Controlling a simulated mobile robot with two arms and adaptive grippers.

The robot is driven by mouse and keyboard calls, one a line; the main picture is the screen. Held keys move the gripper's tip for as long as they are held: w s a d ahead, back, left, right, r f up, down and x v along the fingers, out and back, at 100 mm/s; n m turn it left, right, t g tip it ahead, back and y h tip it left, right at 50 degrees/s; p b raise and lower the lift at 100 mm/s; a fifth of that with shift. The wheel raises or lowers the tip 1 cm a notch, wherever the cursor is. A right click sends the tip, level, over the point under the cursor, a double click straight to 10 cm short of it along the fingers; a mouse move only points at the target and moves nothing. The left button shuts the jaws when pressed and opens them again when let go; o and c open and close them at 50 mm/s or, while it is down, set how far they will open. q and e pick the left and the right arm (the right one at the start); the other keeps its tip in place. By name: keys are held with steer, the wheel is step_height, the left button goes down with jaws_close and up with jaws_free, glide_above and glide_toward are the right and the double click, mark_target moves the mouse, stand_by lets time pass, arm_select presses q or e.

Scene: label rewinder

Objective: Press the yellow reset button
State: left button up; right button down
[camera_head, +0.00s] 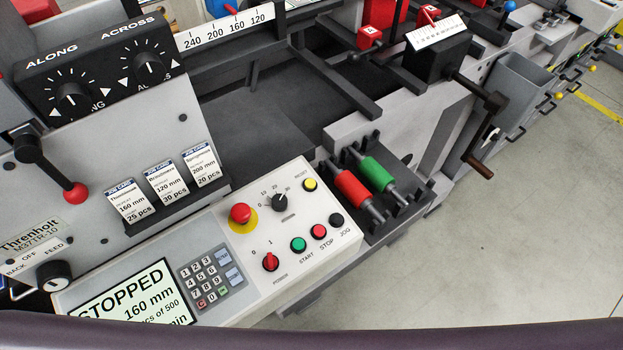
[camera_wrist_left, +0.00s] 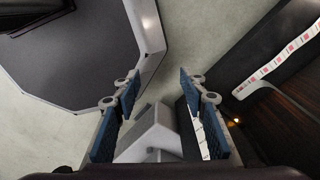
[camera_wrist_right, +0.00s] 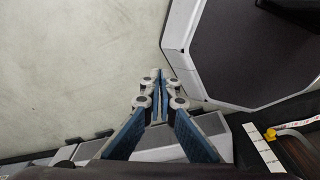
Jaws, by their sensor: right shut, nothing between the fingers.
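The yellow reset button (camera_head: 310,184) is a small round cap in a dark ring at the upper right of the white control panel (camera_head: 345,237), in the head view, under the label RESET. Nothing covers it. Neither gripper shows in the head view. In the left wrist view my left gripper (camera_wrist_left: 158,84) is open, its blue-padded fingers wide apart with nothing between them. In the right wrist view my right gripper (camera_wrist_right: 160,75) is shut and empty, its fingertips together. The reset button cannot be made out in either wrist view.
Near the reset button are a red mushroom button (camera_head: 241,213), a black dial (camera_head: 279,203), and green start (camera_head: 298,244), red stop (camera_head: 319,231) and black jog (camera_head: 336,219) buttons. Red (camera_head: 352,189) and green (camera_head: 377,174) rollers stand right of the panel. Open floor (camera_head: 520,230) lies further right.

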steer(key=w+a+r+p, duration=0.2)
steer(key=w+r+p, duration=0.1)
steer(key=w+r, duration=0.7)
steer(key=w+a+r+t+p, duration=0.15)
steer(key=w+r, duration=0.35)
steer(key=r, duration=0.7)
steer(key=w+a+r+t+p, duration=0.1)
steer(key=w+r+p, duration=0.25)
steer(key=r, duration=0.95)
steer(key=w+a+r+t+p, duration=0.1)
steer(key=w+r, duration=0.5)
steer(key=r, duration=0.6)
arm_select(q)
step_height(320, 180, up, 10)
steer(key=w+a+p, duration=0.1)
steer(key=shift+w+r, duration=0.15)
steer(key=shift+w, duration=0.15)
arm_select(e)
steer(key=w+a+r+n+t+y, duration=0.1)
steer(key=w+a+r+n+y, duration=0.3)
steer(key=w+a+r+n, duration=0.2)
steer(key=w+a+r+n+t+y, duration=0.2)
steer(key=w+a+r+n+y, duration=0.1)
steer(key=w+a+r+n, duration=0.4)
steer(key=shift+w+a+r+n+y, duration=0.25)
steer(key=shift+a+r+n+y, duration=0.15)
steer(key=shift+a+r+n, duration=1.75)
steer(key=shift+a+r+m, duration=0.15)
steer(key=shift+r+m, duration=0.3)
steer(key=shift+r, duration=0.15)
